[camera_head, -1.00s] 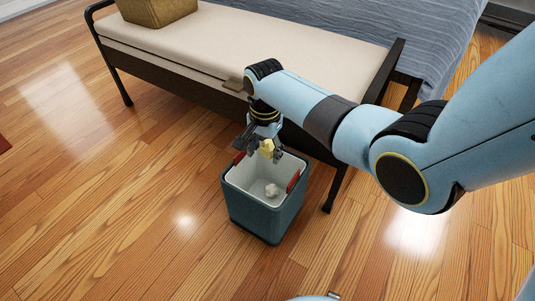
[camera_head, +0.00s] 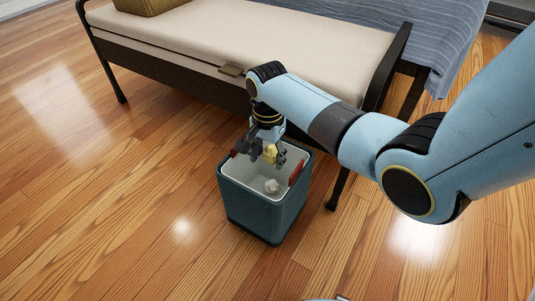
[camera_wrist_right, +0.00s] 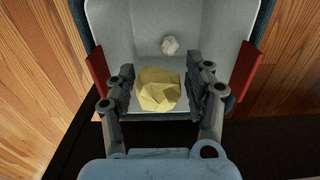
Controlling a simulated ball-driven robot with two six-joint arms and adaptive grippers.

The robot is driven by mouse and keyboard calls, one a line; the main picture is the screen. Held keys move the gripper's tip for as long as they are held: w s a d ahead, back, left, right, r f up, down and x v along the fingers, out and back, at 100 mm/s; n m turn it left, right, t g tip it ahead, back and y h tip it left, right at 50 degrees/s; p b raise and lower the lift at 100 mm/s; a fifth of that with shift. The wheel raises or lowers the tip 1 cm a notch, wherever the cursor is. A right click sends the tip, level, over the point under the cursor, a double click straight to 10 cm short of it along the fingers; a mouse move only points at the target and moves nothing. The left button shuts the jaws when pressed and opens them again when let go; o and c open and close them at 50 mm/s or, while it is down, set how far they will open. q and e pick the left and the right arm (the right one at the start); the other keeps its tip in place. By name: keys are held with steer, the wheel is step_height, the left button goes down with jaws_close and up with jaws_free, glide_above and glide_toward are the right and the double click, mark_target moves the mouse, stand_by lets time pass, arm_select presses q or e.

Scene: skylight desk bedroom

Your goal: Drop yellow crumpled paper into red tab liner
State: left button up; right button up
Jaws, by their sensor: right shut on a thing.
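The yellow crumpled paper (camera_head: 270,152) is between the fingers of my right gripper (camera_head: 267,154), which is shut on it. In the right wrist view the yellow paper (camera_wrist_right: 158,90) sits between the two fingertips (camera_wrist_right: 160,92), over the bin opening. The red tab liner (camera_head: 236,171) is the white lining of a dark teal bin (camera_head: 262,208) on the floor. Its red tabs show on two opposite sides, one at the right (camera_wrist_right: 246,70) in the right wrist view. A white crumpled paper (camera_head: 272,186) lies inside the liner. My left gripper is out of view.
A bench with a cream cushion (camera_head: 200,42) stands right behind the bin, with a dark frame and legs. A basket (camera_head: 148,4) is on its left end. A bed with a grey-blue cover (camera_head: 425,30) is behind. The wooden floor is clear to the left and in front.

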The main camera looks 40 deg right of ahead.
mark_target(268, 151)
steer(key=o, duration=0.8)
steer(key=shift+r, duration=0.15)
step_height(268, 151, up, 12)
steer(key=shift+f, duration=0.15)
